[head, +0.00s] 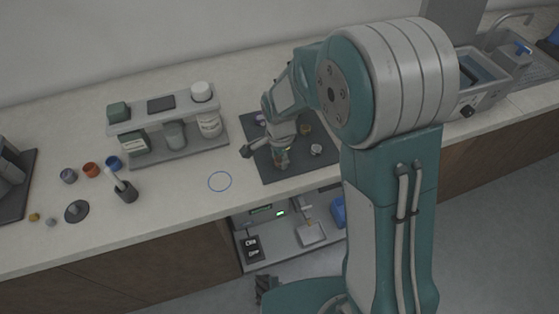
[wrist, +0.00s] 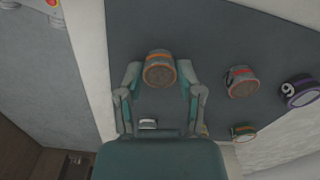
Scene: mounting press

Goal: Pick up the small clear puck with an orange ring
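A small round puck with an orange ring (wrist: 159,70) stands on the dark mat (wrist: 205,35) in the wrist view. Its top looks greyish and see-through. My gripper (wrist: 160,80) is open, with one finger on each side of this puck near the tips. A narrow gap seems to show on both sides, and contact cannot be made out. In the head view my gripper (head: 281,158) is low over the dark mat (head: 270,175), and it hides most of what lies under it.
To the right in the wrist view are a puck with a reddish ring (wrist: 241,82), a purple one marked 9 (wrist: 300,91) and a green-and-orange one (wrist: 243,132). A small silver piece (wrist: 148,124) lies between my fingers' bases. A shelf rack (head: 180,155) stands left of the mat.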

